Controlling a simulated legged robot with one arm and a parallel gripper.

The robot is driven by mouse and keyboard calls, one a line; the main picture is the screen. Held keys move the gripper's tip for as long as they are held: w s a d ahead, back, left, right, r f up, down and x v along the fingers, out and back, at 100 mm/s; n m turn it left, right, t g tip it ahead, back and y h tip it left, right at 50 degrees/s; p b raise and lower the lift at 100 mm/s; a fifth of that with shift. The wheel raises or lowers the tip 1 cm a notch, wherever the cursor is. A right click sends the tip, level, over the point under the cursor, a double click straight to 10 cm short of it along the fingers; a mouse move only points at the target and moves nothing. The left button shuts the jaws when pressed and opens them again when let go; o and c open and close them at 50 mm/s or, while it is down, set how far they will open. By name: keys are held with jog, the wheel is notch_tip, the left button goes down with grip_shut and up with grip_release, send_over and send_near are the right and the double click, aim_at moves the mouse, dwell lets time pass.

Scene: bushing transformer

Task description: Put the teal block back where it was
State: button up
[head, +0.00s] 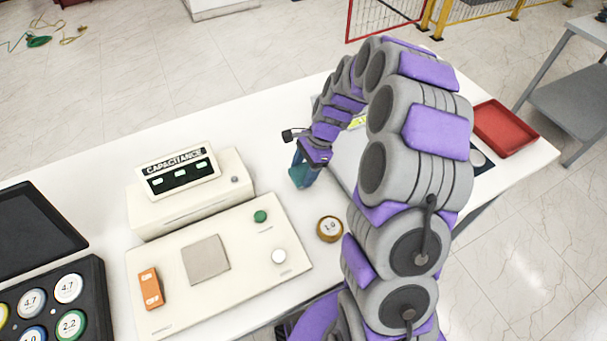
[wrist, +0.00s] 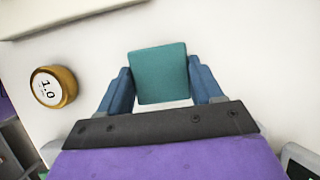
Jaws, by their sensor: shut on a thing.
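A teal block (wrist: 160,74) sits between the two blue fingers of my gripper (wrist: 162,84) in the wrist view. The fingers press on its left and right sides. In the head view my gripper (head: 303,174) is over the white table, just right of the capacitance device, with the teal block (head: 300,176) partly hidden by the fingers. I cannot tell whether the block touches the table.
A capacitance device (head: 205,258) with a grey square pad, an orange block (head: 150,289) and knobs stands left. A round gold piece marked 1.0 (head: 329,229) lies nearby. A black tray (head: 62,262) of round pieces is far left. A red tray (head: 505,128) is right.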

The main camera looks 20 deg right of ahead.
jog(key=shift+x, duration=1.1)
jog(key=shift+d, duration=0.15)
jog(key=o, duration=1)
jog(key=shift+d, duration=0.2)
